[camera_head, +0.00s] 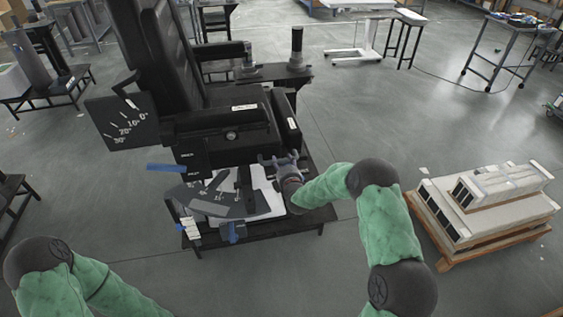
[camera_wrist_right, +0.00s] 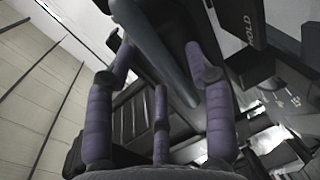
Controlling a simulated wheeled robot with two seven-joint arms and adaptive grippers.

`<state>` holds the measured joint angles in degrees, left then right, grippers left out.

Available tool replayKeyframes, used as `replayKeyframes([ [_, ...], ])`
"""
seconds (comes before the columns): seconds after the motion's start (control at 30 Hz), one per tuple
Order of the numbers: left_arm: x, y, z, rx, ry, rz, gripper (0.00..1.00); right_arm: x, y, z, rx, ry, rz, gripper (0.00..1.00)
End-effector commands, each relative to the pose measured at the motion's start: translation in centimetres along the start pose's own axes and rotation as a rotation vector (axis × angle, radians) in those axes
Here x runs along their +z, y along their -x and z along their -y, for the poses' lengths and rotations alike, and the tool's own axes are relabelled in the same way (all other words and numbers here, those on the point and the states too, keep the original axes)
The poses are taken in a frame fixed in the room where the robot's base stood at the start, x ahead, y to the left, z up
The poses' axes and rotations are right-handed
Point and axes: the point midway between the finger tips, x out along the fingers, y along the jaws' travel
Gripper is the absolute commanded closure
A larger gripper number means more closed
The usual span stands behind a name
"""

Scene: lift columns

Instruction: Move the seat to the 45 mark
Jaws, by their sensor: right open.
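A black seat (camera_head: 225,123) with a tall backrest (camera_head: 160,45) stands on a low black stand (camera_head: 290,222). A dial plate (camera_head: 122,120) at its left carries marks from 0° to 30°. A curved grey scale (camera_head: 207,200) sits below the seat; its numbers are too small to read surely. My right gripper (camera_head: 279,158) is open at the seat's lower front right. In the right wrist view, a grey-blue bar (camera_wrist_right: 165,55) lies across the space between its spread purple fingers (camera_wrist_right: 160,62). Contact is unclear. My left gripper is out of view.
A blue handle (camera_head: 166,168) sticks out left below the seat. A black panel marked HOLD (camera_wrist_right: 243,25) shows at the upper right of the wrist view. A pallet with white blocks (camera_head: 480,205) lies at the right. The floor between is clear.

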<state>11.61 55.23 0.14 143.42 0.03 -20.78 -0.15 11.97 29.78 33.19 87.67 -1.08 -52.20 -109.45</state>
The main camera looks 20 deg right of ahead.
Motion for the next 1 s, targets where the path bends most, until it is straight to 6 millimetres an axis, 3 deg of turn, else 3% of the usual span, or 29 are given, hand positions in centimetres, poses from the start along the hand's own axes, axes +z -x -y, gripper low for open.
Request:
replayKeyframes([
  [0.2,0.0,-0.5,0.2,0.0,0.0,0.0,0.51,0.0,-2.2,0.1,0.0,0.0,0.0,0.46],
  [0.57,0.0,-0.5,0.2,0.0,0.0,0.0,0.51,0.0,-2.6,0.0,-0.001,0.0,0.0,0.46],
  [0.77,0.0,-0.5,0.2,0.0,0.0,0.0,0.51,0.0,-2.6,0.0,-0.001,0.0,0.0,1.0],
  [1.0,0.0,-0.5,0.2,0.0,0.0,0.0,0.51,0.0,-2.5,0.0,-0.001,-0.001,0.002,1.0],
])
